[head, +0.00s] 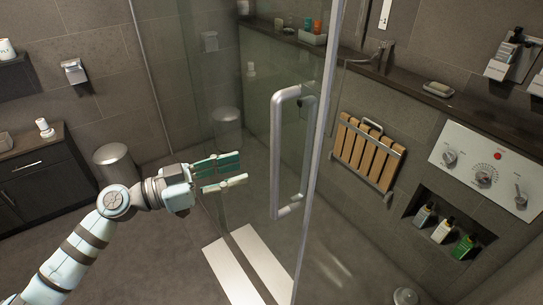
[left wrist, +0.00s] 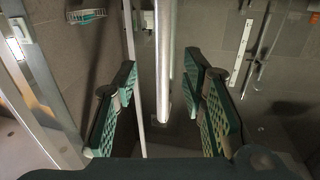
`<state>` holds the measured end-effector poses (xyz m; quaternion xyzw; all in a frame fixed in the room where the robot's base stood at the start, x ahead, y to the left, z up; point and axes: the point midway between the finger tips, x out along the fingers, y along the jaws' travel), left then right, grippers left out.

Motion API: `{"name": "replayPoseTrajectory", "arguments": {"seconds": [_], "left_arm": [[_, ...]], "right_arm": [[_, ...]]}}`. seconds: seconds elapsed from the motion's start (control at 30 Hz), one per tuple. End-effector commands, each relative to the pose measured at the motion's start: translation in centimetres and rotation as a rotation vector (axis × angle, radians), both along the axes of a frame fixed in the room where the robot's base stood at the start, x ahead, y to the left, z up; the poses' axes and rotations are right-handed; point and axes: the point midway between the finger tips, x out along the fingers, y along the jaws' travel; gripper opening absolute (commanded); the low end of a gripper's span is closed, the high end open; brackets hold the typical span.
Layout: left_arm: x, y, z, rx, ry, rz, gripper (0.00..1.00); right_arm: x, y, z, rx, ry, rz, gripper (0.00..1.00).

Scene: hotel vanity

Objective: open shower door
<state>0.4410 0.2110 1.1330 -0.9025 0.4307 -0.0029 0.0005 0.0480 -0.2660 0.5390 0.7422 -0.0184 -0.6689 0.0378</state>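The glass shower door (head: 318,140) has a metal edge and stands upright in the middle of the head view. Its silver, bracket-shaped handle (head: 276,150) is mounted upright on the glass. My left gripper (head: 244,167) is open and empty, just left of the handle, with its green fingers pointing at it. In the left wrist view the handle bar (left wrist: 163,60) appears upright between the two spread fingers, ahead of them. Neither finger visibly touches it. I cannot tell whether the door is ajar. My right gripper is not in view.
A metal bin (head: 116,165) and a dark cabinet (head: 35,180) stand at the left. A folded wooden seat (head: 366,152) and a control panel (head: 484,172) are on the right wall. A pale strip (head: 231,272) lies on the floor below the door.

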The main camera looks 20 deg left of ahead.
Motion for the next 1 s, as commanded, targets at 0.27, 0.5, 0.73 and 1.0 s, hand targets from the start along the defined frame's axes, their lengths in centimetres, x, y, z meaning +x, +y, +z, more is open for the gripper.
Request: {"name": "replayPoseTrajectory", "arguments": {"seconds": [0.27,0.5,0.73,1.0], "left_arm": [[4.5,-6.1,1.3,-0.003,0.001,-0.001,0.38],[6.0,-8.0,0.7,0.005,0.0,0.001,0.38],[6.0,-8.0,0.6,0.006,0.001,0.002,0.38],[6.0,-8.0,0.6,0.006,-0.001,0.003,0.0]], "right_arm": [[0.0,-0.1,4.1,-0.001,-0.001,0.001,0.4],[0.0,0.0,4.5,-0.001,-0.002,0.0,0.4],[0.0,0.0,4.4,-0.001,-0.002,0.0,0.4],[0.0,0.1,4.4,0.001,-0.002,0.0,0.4]]}}
